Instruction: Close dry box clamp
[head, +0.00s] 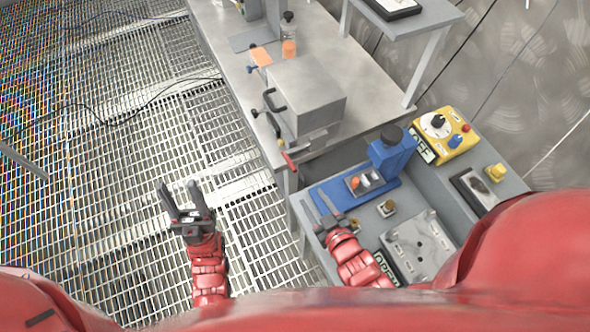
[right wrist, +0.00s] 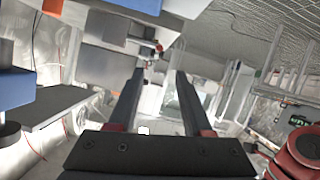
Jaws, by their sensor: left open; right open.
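The dry box is most likely the grey metal box (head: 308,92) on the steel bench in the head view. A black handle (head: 273,100) is on its left face. A red-tipped lever (head: 288,160) sticks out low at its near corner; I cannot tell whether this clamp is open or shut. My left gripper (head: 178,187) is open and empty over the floor grating, left of the bench. My right gripper (head: 320,204) is open and empty by the lower grey table, nearer than the box. Its two fingers (right wrist: 160,76) show apart in the right wrist view.
The lower table carries a blue press-like fixture (head: 385,160), a yellow control box (head: 443,135) and a grey plate (head: 420,243). The steel bench (head: 235,45) runs back at the left of the box. A small raised table (head: 430,20) stands behind. The grating (head: 110,200) is open.

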